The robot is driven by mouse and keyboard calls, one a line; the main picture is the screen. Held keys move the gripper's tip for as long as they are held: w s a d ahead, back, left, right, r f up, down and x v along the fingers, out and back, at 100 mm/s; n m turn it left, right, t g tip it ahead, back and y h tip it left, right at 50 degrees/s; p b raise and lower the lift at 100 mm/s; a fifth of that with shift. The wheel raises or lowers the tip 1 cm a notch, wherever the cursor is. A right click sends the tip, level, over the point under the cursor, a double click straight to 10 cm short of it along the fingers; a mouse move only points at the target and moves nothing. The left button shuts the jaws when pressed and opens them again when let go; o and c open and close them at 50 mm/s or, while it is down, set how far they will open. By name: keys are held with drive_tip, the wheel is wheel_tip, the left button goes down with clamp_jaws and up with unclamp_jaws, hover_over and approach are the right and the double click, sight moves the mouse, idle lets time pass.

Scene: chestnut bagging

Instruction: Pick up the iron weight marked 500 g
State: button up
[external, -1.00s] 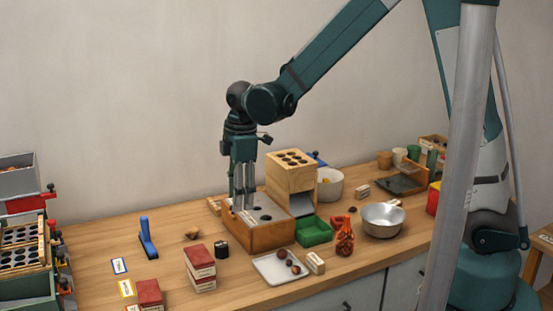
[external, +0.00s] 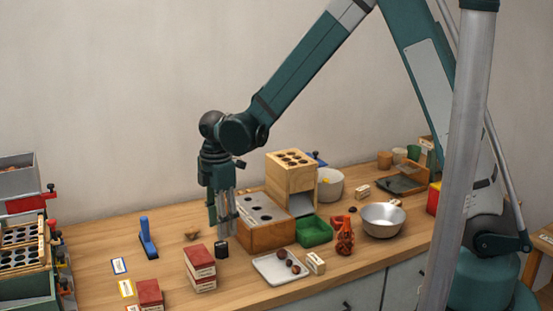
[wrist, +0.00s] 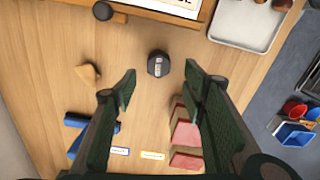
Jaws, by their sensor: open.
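The iron weight (external: 222,249) is a small dark, nearly black block standing on the wooden table, left of the wooden box with holes. In the wrist view the weight (wrist: 158,64) shows from above with a pale label; the marking is too small to read. My gripper (external: 224,232) is above the table close to the weight in the external view, pointing down. In the wrist view my gripper (wrist: 161,82) is open and empty, its two fingers spread wide, with the weight just beyond the gap between the tips. The gripper does not touch it.
Stacked red boxes (external: 200,267) stand just left of the weight. A wooden box with holes (external: 264,235) stands to its right. A white tray (external: 262,268) with chestnuts lies in front. A blue-handled tool (external: 147,238) and a small tan piece (external: 192,235) lie to the left.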

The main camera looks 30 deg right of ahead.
sight(221, 244)
drive_tip(key=shift+f+b, duration=0.3)
drive_tip(key=shift+f, duration=0.95)
drive_tip(key=shift+f, duration=0.1)
drive_tip(key=shift+w+f+b, duration=0.15)
drive_tip(key=shift+f+b, duration=0.65)
drive_tip(key=shift+f, duration=1.7)
drive_tip(key=shift+c, duration=0.4)
drive_tip(key=c, duration=1.2)
drive_tip(key=shift+r+p, duration=1.2)
drive_tip(key=shift+r, duration=3.8)
